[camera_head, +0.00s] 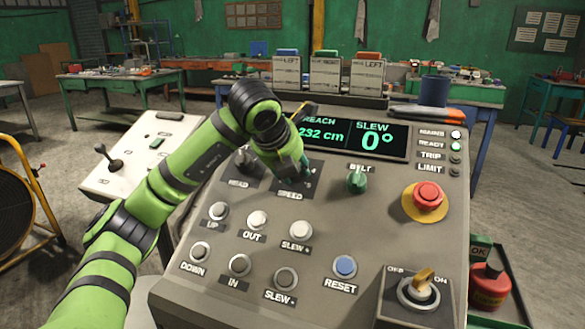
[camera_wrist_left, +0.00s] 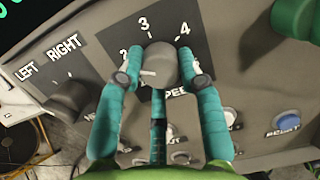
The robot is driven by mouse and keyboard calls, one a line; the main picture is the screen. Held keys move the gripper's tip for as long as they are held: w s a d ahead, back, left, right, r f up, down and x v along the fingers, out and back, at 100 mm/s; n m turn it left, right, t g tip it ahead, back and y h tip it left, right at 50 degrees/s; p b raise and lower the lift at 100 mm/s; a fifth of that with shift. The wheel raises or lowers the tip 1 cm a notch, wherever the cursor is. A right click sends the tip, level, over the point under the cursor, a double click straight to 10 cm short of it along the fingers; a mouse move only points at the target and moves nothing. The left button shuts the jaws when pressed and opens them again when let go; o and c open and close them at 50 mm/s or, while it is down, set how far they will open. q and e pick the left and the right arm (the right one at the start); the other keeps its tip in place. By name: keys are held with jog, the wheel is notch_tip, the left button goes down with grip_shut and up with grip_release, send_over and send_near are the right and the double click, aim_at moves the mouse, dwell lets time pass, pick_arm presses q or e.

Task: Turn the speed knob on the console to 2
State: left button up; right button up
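The grey speed knob (camera_wrist_left: 163,66) sits on a dark plate of the console (camera_head: 325,235), with 2, 3 and 4 printed around it. Its white pointer line points left in the left wrist view, toward the 2 side; the left fingertip partly covers the 2, so I cannot tell whether it lines up exactly. My left gripper (camera_wrist_left: 162,68) has teal fingers on both sides of the knob, seemingly touching it, and a third finger below. In the head view my left gripper (camera_head: 297,168) is over the SPEED label and hides the knob. My right gripper is out of view.
Left of the speed knob is another dark knob (camera_head: 241,158); right is the green belt knob (camera_head: 357,182). Several push buttons lie below. A red emergency button (camera_head: 427,195) and key switch (camera_head: 420,288) are at the right. The display (camera_head: 352,134) reads slew 0°.

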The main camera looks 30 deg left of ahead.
pick_arm(q)
jog(key=o, duration=0.3)
jog(key=shift+d+f, duration=0.1)
jog(key=shift+f, duration=0.1)
jog(key=shift+r, duration=0.2)
jog(key=v, duration=1.2)
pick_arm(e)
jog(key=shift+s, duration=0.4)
pick_arm(q)
jog(key=shift+f, duration=0.15)
